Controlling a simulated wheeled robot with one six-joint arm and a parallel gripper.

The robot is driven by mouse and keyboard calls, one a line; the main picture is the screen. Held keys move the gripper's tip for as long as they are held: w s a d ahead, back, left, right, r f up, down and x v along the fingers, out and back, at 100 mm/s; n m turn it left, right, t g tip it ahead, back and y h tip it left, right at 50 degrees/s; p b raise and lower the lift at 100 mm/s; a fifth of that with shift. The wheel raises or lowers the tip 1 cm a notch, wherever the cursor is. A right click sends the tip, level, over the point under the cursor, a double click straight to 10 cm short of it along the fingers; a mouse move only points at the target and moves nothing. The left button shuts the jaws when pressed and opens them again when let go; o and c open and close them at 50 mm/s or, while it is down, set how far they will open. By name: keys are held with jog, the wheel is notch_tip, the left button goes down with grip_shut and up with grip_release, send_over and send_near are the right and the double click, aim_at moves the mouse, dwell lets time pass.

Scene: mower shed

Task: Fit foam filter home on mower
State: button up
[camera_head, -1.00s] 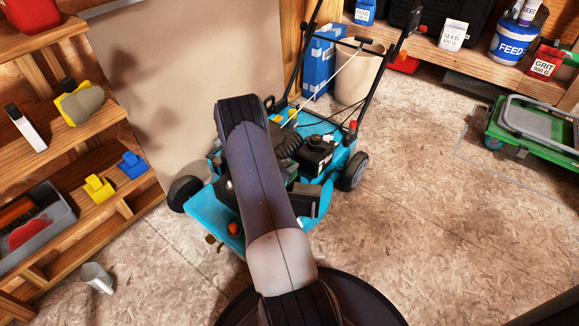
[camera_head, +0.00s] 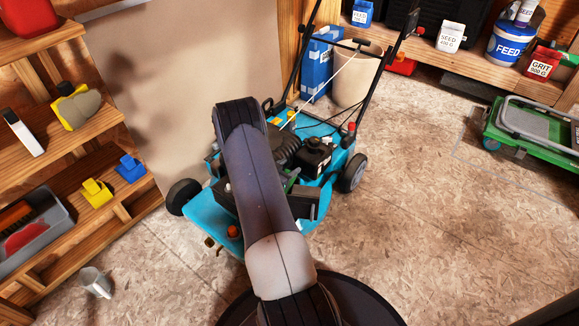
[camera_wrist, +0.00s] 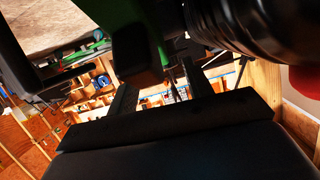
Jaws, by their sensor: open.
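The blue mower (camera_head: 205,210) stands on the floor at the middle of the head view, its engine (camera_head: 314,158) partly behind my arm. A small green piece (camera_head: 291,183) shows beside my arm at the engine. Green parts (camera_wrist: 120,14) also show close to the wrist camera, beside a large black ribbed part (camera_wrist: 245,30). I cannot identify the foam filter for certain.
Wooden shelves (camera_head: 95,150) stand at the left with a grey tray (camera_head: 62,225) and small items. A metal cup (camera_head: 95,282) is on the floor. A green cart (camera_head: 535,125) stands at the right. Floor right of the mower is clear.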

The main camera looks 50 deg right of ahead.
jog(key=p+v, duration=0.4)
jog(key=v, duration=0.6)
jog(key=shift+a, duration=0.4)
jog(key=shift+s+d+r, duration=0.1)
jog(key=shift+r, duration=0.05)
jog(key=shift+r, duration=0.15)
